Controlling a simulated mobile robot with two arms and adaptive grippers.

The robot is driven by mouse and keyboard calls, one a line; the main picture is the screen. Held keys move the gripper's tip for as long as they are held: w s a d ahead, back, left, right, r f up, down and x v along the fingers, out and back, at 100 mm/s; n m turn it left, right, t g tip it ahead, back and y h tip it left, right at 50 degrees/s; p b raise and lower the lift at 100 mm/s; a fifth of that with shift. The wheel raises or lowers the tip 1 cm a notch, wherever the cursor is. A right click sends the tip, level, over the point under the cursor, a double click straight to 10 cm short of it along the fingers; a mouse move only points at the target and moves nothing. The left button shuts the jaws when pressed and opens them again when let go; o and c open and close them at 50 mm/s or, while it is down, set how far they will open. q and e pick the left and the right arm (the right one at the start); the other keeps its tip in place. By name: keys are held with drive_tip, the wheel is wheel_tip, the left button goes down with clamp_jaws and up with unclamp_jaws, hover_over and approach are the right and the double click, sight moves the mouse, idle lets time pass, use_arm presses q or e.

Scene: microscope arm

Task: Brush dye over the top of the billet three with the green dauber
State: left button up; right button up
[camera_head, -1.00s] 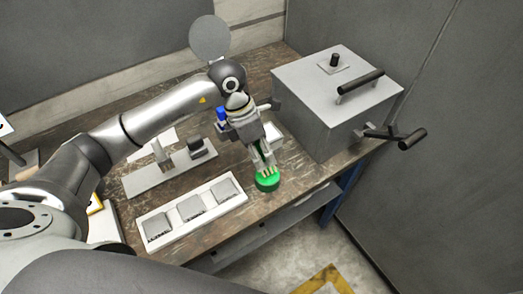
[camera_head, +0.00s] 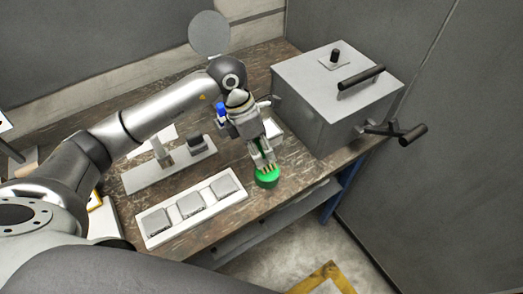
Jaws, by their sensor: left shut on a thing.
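The green dauber (camera_head: 267,179) is at the right end of the bench, to the right of the white tray. My left gripper (camera_head: 264,164) is shut on its upper part from above. I cannot tell whether the dauber touches the bench. The white tray (camera_head: 166,235) holds three grey square billets in a row: a left one (camera_head: 157,222), a middle one (camera_head: 191,205) and a right one (camera_head: 223,186). No number shows on them, so I cannot tell which is billet three. My right gripper is not in view.
A large grey box (camera_head: 318,97) with black handles stands on the bench at the right. A pale fixture (camera_head: 150,178) with a dark block (camera_head: 196,144) lies behind the tray. A small white dish (camera_head: 273,128) sits behind my gripper. The wooden bench (camera_head: 262,205) ends just in front.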

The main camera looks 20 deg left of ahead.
sight(257, 141)
use_arm(q)
drive_tip(key=shift+f+b, duration=0.3)
drive_tip(key=shift+f, duration=0.05)
idle(0.8)
drive_tip(key=shift+f+b, duration=0.15)
drive_tip(key=shift+b, duration=0.15)
idle(0.8)
drive_tip(key=shift+r+p, duration=0.55)
drive_tip(key=shift+r, duration=0.4)
drive_tip(key=shift+r+p, duration=1.3)
drive_tip(key=shift+r, duration=1.4)
drive_tip(key=shift+f, duration=0.1)
